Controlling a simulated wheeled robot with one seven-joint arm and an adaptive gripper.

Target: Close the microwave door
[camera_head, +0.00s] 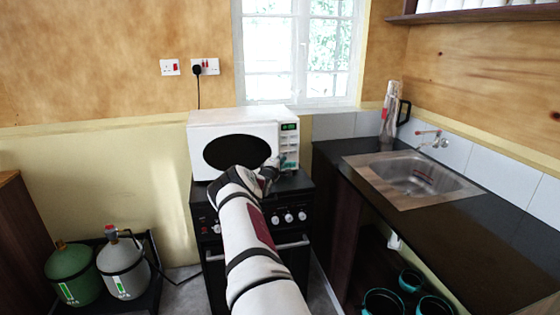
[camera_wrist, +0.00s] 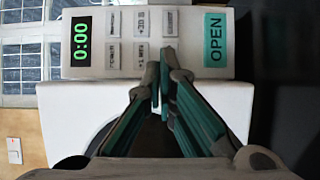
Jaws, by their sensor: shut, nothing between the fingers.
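The white microwave (camera_head: 232,118) stands on top of the black cooker. Its door (camera_head: 198,152) has a dark oval window and faces me; in the wrist view the door (camera_wrist: 75,100) is below the control panel (camera_wrist: 185,58). There the door's free edge looks wider than the panel, as if standing a little in front of it; I cannot tell the exact gap. The panel reads 0:00 and has an OPEN button (camera_wrist: 215,40). My gripper (camera_head: 271,167) is at the right part of the microwave front. In the wrist view my gripper (camera_wrist: 163,75) is shut and empty, fingertips by the door edge; contact is unclear.
The black cooker (camera_head: 292,240) with knobs is below the microwave. A dark counter (camera_head: 400,226) with a steel sink (camera_head: 415,175) and a flask (camera_head: 390,115) is on the right. A green gas cylinder (camera_head: 72,272) and a grey one (camera_head: 123,270) stand at lower left.

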